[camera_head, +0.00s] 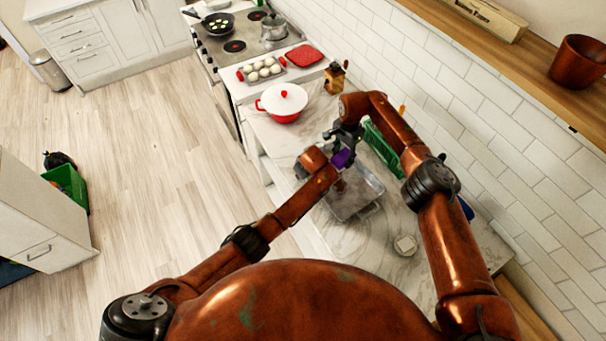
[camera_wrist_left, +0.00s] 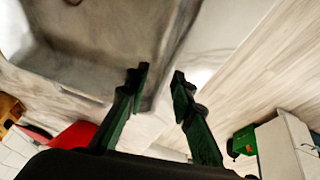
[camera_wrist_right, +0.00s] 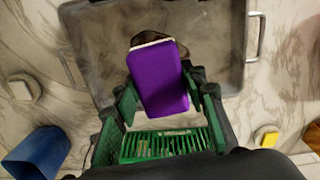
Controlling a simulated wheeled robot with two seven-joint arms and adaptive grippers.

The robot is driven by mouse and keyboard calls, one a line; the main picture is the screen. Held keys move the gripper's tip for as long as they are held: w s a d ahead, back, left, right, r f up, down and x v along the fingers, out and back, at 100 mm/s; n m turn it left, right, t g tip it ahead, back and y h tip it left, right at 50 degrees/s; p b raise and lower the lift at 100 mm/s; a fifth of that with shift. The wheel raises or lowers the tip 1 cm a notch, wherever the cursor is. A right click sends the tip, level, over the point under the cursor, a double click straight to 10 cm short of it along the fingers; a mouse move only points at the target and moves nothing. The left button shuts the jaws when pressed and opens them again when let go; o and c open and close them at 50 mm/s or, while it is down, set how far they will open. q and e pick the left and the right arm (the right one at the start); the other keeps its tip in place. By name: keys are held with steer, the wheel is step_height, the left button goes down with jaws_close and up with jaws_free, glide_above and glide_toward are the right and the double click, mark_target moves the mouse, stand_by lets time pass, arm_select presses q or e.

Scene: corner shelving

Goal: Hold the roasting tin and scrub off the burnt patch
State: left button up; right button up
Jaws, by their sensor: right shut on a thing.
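The grey metal roasting tin (camera_head: 357,194) lies on the marble counter and fills much of the right wrist view (camera_wrist_right: 215,55). My right gripper (camera_wrist_right: 160,88) is shut on a purple sponge (camera_wrist_right: 158,75), held over the tin; the sponge also shows in the head view (camera_head: 342,158). A dark brown burnt patch (camera_wrist_right: 150,37) shows at the sponge's pale edge, partly hidden by it. Whether the sponge touches the tin I cannot tell. My left gripper (camera_wrist_left: 160,78) is open, its fingers on either side of the tin's wall (camera_wrist_left: 168,65). My arm mostly hides it in the head view.
A green rack (camera_head: 381,147) stands by the tiled wall. A white-lidded red pot (camera_head: 283,101) and a tray of eggs (camera_head: 262,70) stand farther back. A small pale square object (camera_head: 405,245) lies beside the tin.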

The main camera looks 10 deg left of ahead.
arm_select(q)
steer(key=shift+x, duration=0.8)
steer(key=shift+c, duration=0.5)
jaws_close()
steer(key=shift+c, duration=2.1)
jaws_free()
steer(key=o, duration=0.4)
steer(key=shift+o, duration=0.2)
jaws_close()
